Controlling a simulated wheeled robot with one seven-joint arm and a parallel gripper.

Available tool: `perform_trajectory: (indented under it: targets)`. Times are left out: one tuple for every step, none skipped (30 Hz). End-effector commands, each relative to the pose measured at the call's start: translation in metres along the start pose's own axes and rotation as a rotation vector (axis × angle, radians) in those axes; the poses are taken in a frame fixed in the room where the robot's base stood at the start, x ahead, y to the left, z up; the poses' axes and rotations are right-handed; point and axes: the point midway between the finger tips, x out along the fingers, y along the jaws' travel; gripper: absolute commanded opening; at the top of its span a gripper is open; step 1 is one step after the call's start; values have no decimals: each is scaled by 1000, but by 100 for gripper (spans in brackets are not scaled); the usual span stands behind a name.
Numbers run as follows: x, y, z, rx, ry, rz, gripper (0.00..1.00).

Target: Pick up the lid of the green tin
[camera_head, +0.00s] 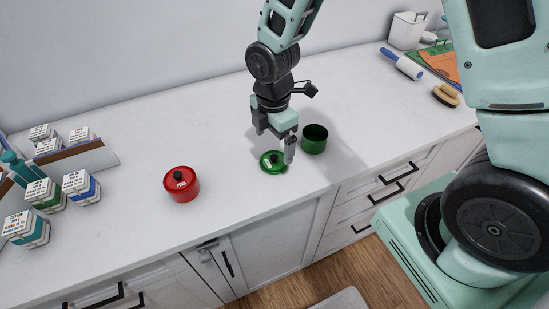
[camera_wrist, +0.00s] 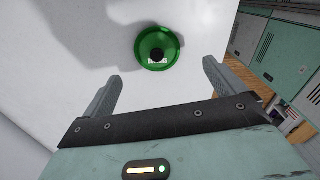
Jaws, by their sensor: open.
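The green lid (camera_head: 272,162) with a dark knob and a small white label lies flat on the white counter. In the wrist view the lid (camera_wrist: 156,49) is ahead of the fingertips, roughly between their lines and apart from both. The open green tin (camera_head: 314,139) stands upright without its lid, just right of the lid in the head view. My gripper (camera_head: 275,146) is open and empty, pointing down above and beside the lid; its fingers also show in the wrist view (camera_wrist: 161,72). One finger partly overlaps the lid's right edge in the head view.
A red lidded tin (camera_head: 181,184) stands to the left of the lid. Several small labelled boxes (camera_head: 76,186) and a rack stand at far left. A rolling pin (camera_head: 402,64), a brush (camera_head: 446,95) and a white container (camera_head: 407,31) are at back right. The counter's front edge is close to the lid.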

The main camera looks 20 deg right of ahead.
Motion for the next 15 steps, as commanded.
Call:
perform_trajectory:
  targets:
    - [5, -1, 0, -1, -1, -3, 95]
    - [7, -1, 0, -1, -1, -2, 95]
    - [8, 0, 0, 0, -1, -1, 95]
    - [10, 0, 0, 0, -1, 0, 95]
    - [10, 0, 0, 0, -1, 0, 95]
    - [12, 0, 0, 1, -1, 0, 95]
    - [14, 0, 1, 1, -1, -2, 95]
    - [16, 0, 1, 1, -1, -3, 95]
    - [19, 0, 1, 0, -1, -3, 95]
    - [23, 1, 2, 0, -1, -4, 95]
    - [26, 1, 2, -1, -2, -5, 95]
    - [31, 2, 3, -1, -1, -4, 95]
    - [35, 2, 3, -1, -1, -4, 95]
    - [38, 3, 3, -1, -1, -4, 95]
    - [44, 3, 4, 0, -1, -3, 95]
